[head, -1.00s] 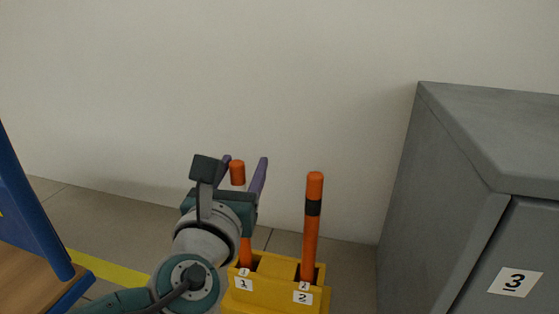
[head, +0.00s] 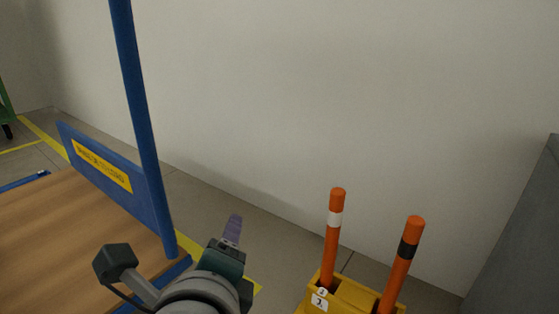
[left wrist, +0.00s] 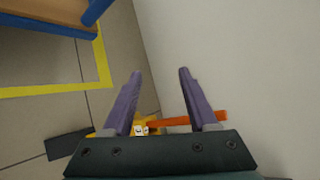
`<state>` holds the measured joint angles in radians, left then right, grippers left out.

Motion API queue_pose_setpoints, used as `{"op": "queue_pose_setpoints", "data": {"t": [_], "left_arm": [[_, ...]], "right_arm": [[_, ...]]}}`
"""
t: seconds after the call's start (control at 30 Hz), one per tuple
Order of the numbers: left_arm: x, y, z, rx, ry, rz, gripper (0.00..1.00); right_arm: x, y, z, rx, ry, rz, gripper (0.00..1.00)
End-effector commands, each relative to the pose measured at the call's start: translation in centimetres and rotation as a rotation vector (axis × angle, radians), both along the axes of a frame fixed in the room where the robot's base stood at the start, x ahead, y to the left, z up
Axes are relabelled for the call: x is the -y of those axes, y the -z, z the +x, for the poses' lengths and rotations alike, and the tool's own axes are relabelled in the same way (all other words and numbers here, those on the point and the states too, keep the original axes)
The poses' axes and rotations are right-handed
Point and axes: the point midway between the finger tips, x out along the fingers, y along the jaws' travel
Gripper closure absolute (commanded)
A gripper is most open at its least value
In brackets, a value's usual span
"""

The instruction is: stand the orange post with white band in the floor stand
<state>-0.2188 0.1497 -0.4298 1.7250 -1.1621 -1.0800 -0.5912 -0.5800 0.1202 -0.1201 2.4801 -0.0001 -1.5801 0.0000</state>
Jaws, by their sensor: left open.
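The orange post with white band (head: 334,226) stands upright in the yellow floor stand (head: 354,295), in the left slot. Its white band is near the top. A second orange post with a black band (head: 403,260) stands in the right slot. My left gripper (head: 232,230) is open and empty, left of the stand and apart from both posts. In the left wrist view, its two purple fingers (left wrist: 160,73) are spread. Beyond them show an orange post (left wrist: 208,118), whose band I cannot see, and part of the stand. My right gripper is not in view.
A blue-framed cart with a wooden deck (head: 80,235) and a yellow sign (head: 103,167) stands at the left, its blue upright close to my left gripper. A grey cabinet (head: 520,240) is at the right. The plain wall (head: 330,90) is behind the stand.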

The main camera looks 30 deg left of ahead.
Motion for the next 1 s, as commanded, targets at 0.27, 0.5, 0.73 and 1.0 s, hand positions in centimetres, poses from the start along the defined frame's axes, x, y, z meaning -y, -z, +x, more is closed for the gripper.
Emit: {"op": "queue_pose_setpoints", "data": {"t": [0.27, 0.5, 0.73, 1.0], "left_arm": [[1.6, 2.8, -10.8, -0.033, -0.649, -0.977, 0.41], [5.8, 0.8, -15.0, -0.126, -0.880, -1.345, 0.41], [6.5, 0.5, -15.5, -0.145, -0.904, -1.386, 0.41], [6.5, 0.2, -15.5, -0.146, -0.900, -1.384, 0.41]], "right_arm": [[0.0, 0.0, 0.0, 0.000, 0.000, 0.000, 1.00], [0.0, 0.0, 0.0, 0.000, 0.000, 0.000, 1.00], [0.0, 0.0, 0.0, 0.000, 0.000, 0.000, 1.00], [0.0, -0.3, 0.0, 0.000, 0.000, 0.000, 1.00]]}}
